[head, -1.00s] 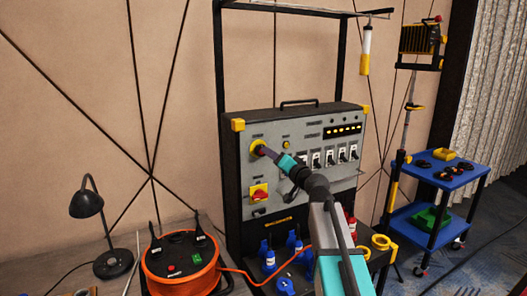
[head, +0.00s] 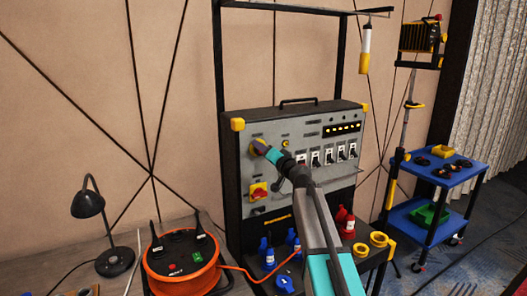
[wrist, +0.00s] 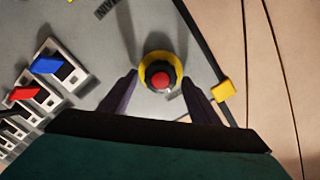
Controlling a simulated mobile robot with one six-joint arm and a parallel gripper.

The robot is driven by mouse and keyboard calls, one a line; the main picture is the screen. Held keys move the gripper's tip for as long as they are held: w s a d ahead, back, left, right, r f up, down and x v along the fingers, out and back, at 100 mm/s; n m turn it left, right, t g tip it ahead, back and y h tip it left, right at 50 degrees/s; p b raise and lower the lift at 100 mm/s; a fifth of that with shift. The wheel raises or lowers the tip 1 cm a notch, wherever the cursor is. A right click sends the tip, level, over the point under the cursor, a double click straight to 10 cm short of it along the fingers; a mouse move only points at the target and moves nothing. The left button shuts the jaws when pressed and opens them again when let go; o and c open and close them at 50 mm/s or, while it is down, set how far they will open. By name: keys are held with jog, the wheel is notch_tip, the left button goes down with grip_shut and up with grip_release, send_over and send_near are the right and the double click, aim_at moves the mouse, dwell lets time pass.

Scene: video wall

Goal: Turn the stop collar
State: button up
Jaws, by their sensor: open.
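The stop collar (wrist: 145,82) is a dark ring around a red button (wrist: 161,81), set on a yellow round plate (wrist: 161,56). In the head view the yellow plate (head: 256,145) shows at the upper left of the grey panel, partly covered by my gripper. My gripper (wrist: 160,80) is open. In the wrist view its two dark fingers stand on either side of the collar, with a gap on each side. In the head view my gripper (head: 265,150) is close in front of the plate and hides the button and collar.
The grey panel (head: 288,185) carries several switches (head: 328,157) right of my gripper and a red-yellow rotary switch (head: 259,191) below. An orange cable reel (head: 180,260) and a black lamp (head: 88,204) stand at lower left. A blue cart (head: 440,172) stands right.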

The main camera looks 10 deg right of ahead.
jog(key=shift+c, duration=0.2)
jog(key=c, duration=1)
